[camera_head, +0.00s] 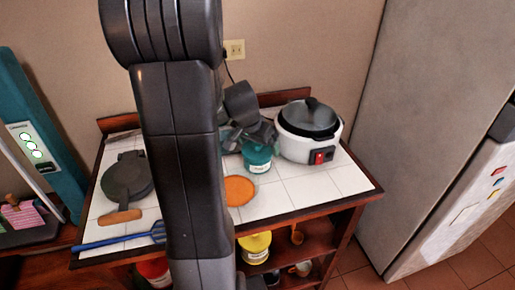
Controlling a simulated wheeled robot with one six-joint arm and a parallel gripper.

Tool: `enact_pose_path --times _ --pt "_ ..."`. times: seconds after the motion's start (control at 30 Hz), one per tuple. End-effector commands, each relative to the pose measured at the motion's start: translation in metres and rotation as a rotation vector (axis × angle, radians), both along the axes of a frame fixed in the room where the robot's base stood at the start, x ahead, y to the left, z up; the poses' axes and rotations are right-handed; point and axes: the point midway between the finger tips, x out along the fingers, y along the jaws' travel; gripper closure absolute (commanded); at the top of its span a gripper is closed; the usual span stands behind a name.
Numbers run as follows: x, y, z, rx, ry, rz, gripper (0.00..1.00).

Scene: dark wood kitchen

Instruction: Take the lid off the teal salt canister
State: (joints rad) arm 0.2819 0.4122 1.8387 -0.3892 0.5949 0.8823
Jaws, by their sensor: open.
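The teal salt canister (257,159) stands on the white tiled counter, just left of a white cooker. My gripper (248,137) is at the canister's top, and its fingers overlap the upper part in the picture. The gripper is open. The lid is mostly hidden behind the gripper, so I cannot tell its exact position or whether the fingers touch it.
A white cooker (296,147) with a dark lid stands close right of the canister. An orange disc (239,191) lies in front. A black round pan (127,178) and a blue utensil (113,240) lie left. A fridge (440,130) stands right.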

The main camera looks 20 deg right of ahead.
Motion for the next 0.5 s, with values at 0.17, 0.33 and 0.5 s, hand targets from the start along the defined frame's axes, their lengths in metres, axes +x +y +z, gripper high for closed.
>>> enact_pose_path --times 0.17,0.33,0.5 --pt "0.0 0.0 0.0003 0.0 0.0 0.0 0.04" --pt "0.0 0.0001 0.0004 0.0 0.0 0.001 0.33" --pt "0.0 0.0001 0.0006 0.0 0.0 0.001 0.33"
